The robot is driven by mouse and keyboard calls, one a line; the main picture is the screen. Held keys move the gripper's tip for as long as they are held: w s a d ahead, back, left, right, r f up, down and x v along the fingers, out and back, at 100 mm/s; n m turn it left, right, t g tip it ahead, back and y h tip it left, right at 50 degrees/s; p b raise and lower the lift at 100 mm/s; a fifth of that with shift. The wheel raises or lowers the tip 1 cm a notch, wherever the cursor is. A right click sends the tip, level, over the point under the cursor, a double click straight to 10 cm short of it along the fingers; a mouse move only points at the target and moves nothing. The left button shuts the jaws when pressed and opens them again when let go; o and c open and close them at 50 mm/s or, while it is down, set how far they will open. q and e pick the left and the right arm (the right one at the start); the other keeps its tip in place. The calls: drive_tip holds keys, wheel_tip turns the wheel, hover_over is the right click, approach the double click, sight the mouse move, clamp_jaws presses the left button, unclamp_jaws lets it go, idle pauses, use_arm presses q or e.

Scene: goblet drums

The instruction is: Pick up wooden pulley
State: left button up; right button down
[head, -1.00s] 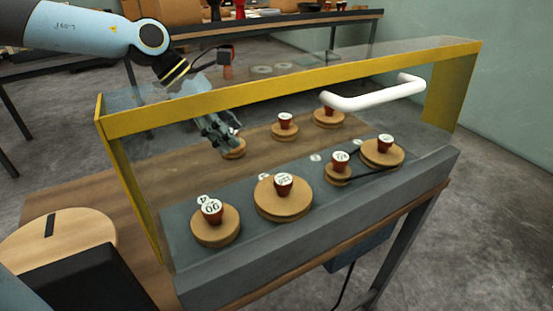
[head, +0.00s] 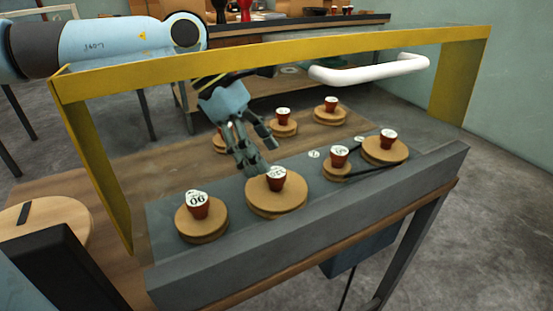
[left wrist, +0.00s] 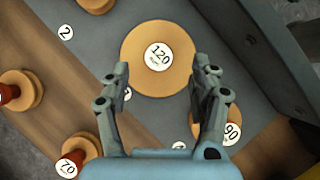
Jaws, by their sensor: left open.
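Several wooden pulleys with red knobs stand on the machine. The large pulley marked 120 (head: 262,203) sits on the grey bed, between the 90 pulley (head: 198,226) and a smaller pulley (head: 337,174). My left gripper (head: 260,158) is open and empty, just behind and above the 120 pulley in the head view. In the left wrist view the 120 pulley (left wrist: 150,82) lies ahead of and between the open fingers (left wrist: 162,75), with no clear contact. The 90 pulley is partly hidden by a finger there. My right gripper is not in view.
A yellow-edged clear guard (head: 270,63) with a white handle (head: 370,70) spans above the pulleys. Other pulleys (head: 326,117) stand on the wooden board behind. A belt joins two pulleys at the right. A wooden disc (head: 60,213) lies at the left.

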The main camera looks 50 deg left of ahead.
use_arm(q)
drive_tip(key=b+x, duration=0.1)
drive_tip(key=x, duration=0.3)
drive_tip(key=shift+w+f, duration=0.1)
drive_tip(key=shift+f, duration=0.1)
clamp_jaws()
idle(0.3)
